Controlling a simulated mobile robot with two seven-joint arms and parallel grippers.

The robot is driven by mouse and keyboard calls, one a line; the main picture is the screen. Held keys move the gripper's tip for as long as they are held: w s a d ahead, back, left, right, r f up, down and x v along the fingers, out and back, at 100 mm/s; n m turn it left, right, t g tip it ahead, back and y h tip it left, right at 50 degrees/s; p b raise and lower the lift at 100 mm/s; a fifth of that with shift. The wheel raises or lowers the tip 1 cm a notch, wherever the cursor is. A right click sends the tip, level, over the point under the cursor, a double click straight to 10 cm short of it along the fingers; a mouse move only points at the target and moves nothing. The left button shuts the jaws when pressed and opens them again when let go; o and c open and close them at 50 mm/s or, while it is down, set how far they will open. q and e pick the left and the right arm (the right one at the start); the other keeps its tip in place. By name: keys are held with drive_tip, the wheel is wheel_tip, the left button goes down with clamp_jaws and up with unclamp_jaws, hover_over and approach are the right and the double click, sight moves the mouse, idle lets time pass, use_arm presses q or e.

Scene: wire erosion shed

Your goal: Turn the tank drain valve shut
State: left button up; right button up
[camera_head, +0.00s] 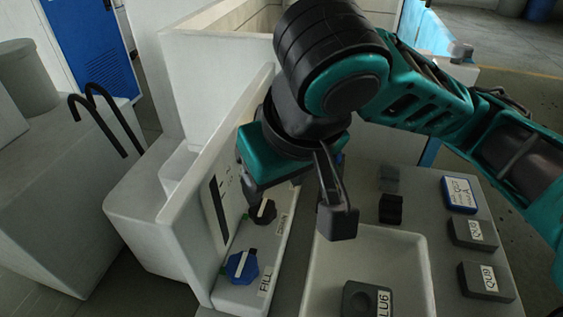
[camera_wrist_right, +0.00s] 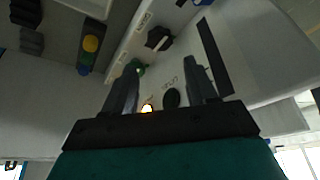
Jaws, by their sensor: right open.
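The drain valve is a dark knob (camera_head: 262,212) with a pale bar mark, on the white panel ledge beside a DRAIN label (camera_head: 283,224). In the right wrist view a dark faceted knob (camera_wrist_right: 158,38) beside a white label looks like the same valve; it lies beyond the fingertips. My right gripper (camera_head: 331,214) hangs to the right of the drain knob, with one finger clearly visible and the other largely hidden. My left gripper is not in view.
A blue FILL knob (camera_head: 242,267) sits in front of the drain knob. A pale tray (camera_head: 421,262) holding a dark block (camera_head: 366,299) stands to the right. Several labelled blocks, including a blue one (camera_head: 459,194), line the table's right. An upright white panel (camera_head: 212,185) borders the knobs.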

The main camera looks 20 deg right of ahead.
sight(264, 208)
drive_tip(key=shift+v, duration=1.65)
drive_tip(key=shift+x, duration=6.5)
drive_tip(key=shift+s, duration=0.1)
